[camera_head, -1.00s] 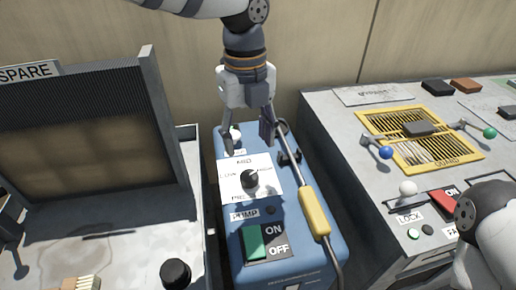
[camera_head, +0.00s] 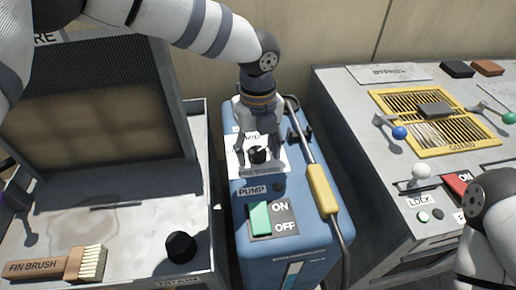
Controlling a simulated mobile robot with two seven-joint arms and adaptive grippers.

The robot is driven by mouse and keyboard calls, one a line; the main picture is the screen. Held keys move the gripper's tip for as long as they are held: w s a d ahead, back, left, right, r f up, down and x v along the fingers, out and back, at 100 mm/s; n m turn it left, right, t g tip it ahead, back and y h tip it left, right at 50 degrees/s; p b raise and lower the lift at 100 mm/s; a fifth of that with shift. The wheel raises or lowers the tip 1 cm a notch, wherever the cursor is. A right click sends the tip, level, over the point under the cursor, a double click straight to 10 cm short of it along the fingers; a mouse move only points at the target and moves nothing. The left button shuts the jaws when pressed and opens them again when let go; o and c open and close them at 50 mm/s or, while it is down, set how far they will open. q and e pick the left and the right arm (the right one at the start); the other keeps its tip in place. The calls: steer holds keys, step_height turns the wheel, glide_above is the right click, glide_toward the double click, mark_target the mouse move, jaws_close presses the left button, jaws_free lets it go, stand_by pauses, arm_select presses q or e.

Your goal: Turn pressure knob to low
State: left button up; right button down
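The pressure knob (camera_head: 258,154) is small, black and round. It sits on a white label plate (camera_head: 240,168) on top of the blue pump unit (camera_head: 300,226). Part of "MID" shows above the knob and "PRESSURE" is partly legible below it; the side labels are hidden by my fingers. My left gripper (camera_head: 260,150) points down over the plate, its fingers apart, one on each side of the knob. I cannot tell whether they touch it. The knob's pointing direction is unclear. My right gripper is out of view; only part of my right arm shows at the lower right.
A yellow-handled wand (camera_head: 322,189) runs along the pump's right side. A green ON/OFF switch (camera_head: 260,218) and a small dark button are nearer. At left are a fin brush (camera_head: 58,264) and a black knob (camera_head: 181,247). At right is a grey cabinet with a yellow guard (camera_head: 455,146).

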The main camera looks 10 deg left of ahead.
arm_select(q)
steer(key=c, duration=1)
steer(key=shift+c, duration=0.2)
